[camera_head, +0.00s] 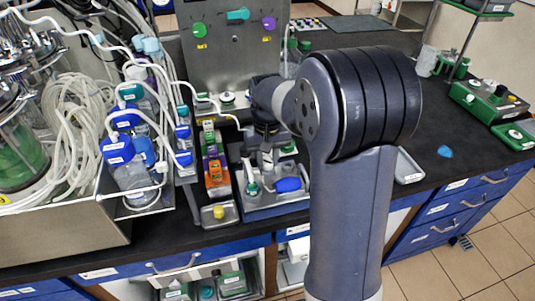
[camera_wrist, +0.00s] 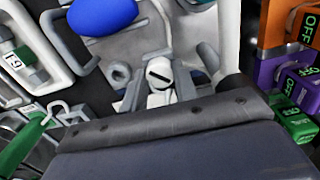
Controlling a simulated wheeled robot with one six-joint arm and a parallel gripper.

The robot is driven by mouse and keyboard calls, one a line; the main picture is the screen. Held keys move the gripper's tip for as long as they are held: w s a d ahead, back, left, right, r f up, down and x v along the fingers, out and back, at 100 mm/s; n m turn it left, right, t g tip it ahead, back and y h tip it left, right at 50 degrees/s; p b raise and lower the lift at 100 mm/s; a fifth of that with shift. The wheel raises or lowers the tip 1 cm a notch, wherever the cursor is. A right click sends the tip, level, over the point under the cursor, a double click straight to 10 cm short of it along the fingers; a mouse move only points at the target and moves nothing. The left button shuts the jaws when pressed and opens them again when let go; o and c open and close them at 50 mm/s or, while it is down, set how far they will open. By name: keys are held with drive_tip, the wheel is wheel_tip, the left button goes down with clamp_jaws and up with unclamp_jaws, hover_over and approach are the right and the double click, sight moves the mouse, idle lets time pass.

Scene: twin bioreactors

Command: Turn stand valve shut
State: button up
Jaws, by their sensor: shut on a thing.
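The stand valve seems to be the small pale piece with a dark slot (camera_wrist: 160,73) in the middle of the wrist view. My gripper (camera_wrist: 158,90) is shut on it, with grey fingers close on either side; the dark gripper body hides the lower part. In the head view my gripper (camera_head: 267,158) points down over a blue-grey tray (camera_head: 270,212) on the bench. The valve cannot be made out there, and I cannot tell its handle's angle.
Orange, purple and green OFF blocks (camera_head: 215,172) stand to the left. A small tray with a yellow cap (camera_head: 219,212) sits in front. Tubing and bottles crowd the left.

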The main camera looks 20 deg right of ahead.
sight(267, 162)
drive_tip(key=m+p, duration=0.1)
drive_tip(key=m, duration=0.3)
drive_tip(key=shift+r+m, duration=0.1)
drive_tip(key=shift+m, duration=0.2)
drive_tip(key=m+p, duration=0.1)
drive_tip(key=m, duration=0.3)
drive_tip(key=shift+w, duration=0.1)
drive_tip(key=shift+m, duration=0.3)
drive_tip(key=o, duration=1)
wheel_tip(267, 162, up, 11)
drive_tip(key=shift+f+p, duration=0.2)
drive_tip(key=shift+p, duration=0.15)
